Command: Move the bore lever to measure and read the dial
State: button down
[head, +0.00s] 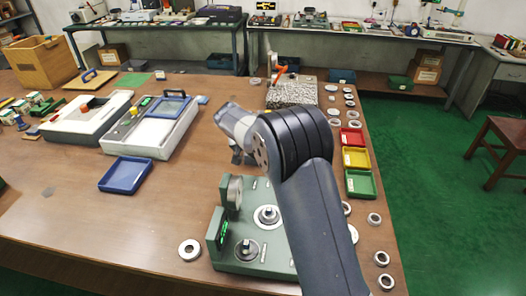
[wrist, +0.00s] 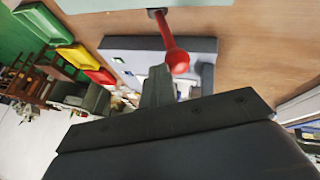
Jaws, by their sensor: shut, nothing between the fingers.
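The green bore-gauge fixture (head: 228,262) stands at the front of the table, partly hidden by my arm. A round dial housing (head: 235,192) is seen nearly edge-on at its left, and a small green-lit display (head: 224,238) sits below; I cannot read either. Two posts rise from its top, with a ring (head: 267,217) around the rear one. In the wrist view the red-knobbed lever (wrist: 177,60) sticks out close to my shut gripper (wrist: 157,75). Its fingers hold nothing; whether they touch the lever I cannot tell. In the head view my arm mostly hides the gripper.
Red (head: 352,137), yellow (head: 356,158) and green (head: 360,184) trays line the right edge, with loose rings around them. A blue tray (head: 125,175) lies at left. A loose ring (head: 189,250) lies left of the fixture. A speckled block (head: 292,93) stands behind.

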jog(key=shift+a, duration=0.3)
dwell(0.4)
jog(key=s+a+r+b, duration=0.1)
jog(key=s+r, duration=0.4)
jog(key=r, duration=0.6)
jog(key=c, duration=2.2)
grip_release()
jog(key=shift+w, duration=0.1)
